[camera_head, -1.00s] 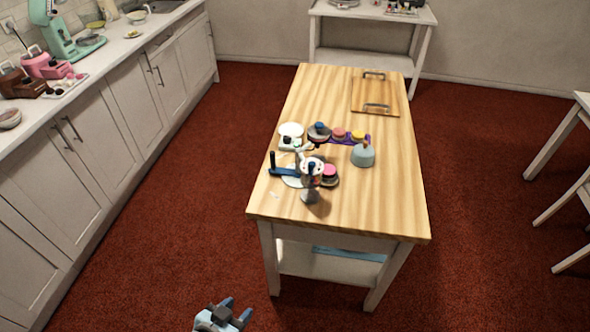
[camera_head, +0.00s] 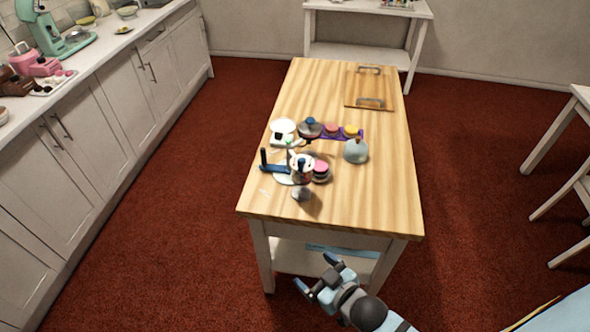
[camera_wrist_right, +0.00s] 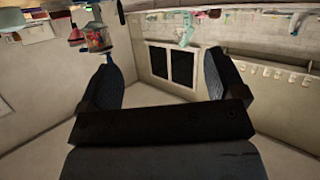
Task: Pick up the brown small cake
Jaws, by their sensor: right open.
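No cake shows clearly as the brown one; the cakes are too small to tell apart surely. A dark brownish round shape with a blue top (camera_head: 310,127) stands at the left end of a purple tray (camera_head: 361,135). A reddish cake (camera_head: 331,129) and a yellow-topped cake (camera_head: 351,130) are beside it. A pink-topped cake (camera_head: 321,166) is nearer. My right gripper (camera_head: 315,272) is open and empty, in front of the table's near edge and apart from all cakes. The right wrist view shows its spread fingers (camera_wrist_right: 165,85) with nothing between them. My left gripper is out of view.
The wooden table (camera_head: 350,200) holds a white turntable (camera_head: 283,127), a nearer stand with a blue handle (camera_head: 272,165), a grey-blue dome (camera_head: 356,151) and a wooden board with handles (camera_head: 368,88). Its right half is mostly clear. Cabinets (camera_head: 100,130) line the left.

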